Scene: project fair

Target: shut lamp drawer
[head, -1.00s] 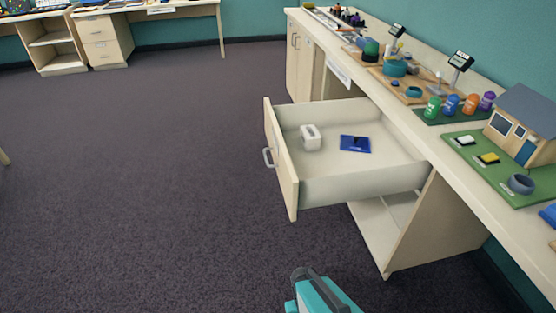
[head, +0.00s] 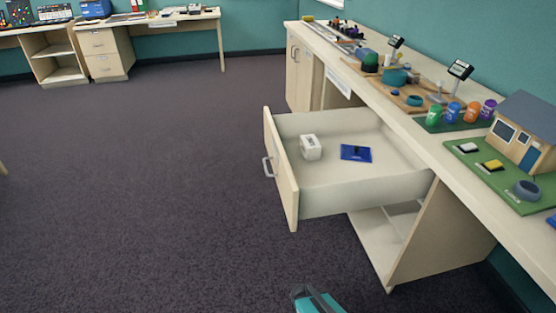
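The open drawer (head: 282,175) sticks out to the left from under the long counter at right. Its pale wooden front has a grey metal handle (head: 268,167) on its left face. Inside lie a small white box (head: 310,147) and a flat blue item (head: 356,153). Part of my arm, teal and dark grey, shows at the bottom edge, in front of the drawer and apart from it. My gripper's fingers cannot be made out in the head view.
The counter (head: 428,134) carries a model house (head: 525,130), several coloured small pots and stands with displays. An open shelf (head: 372,243) lies below the drawer. Dark carpet (head: 150,200) is clear left of the drawer. Another desk (head: 190,22) stands at the far back left.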

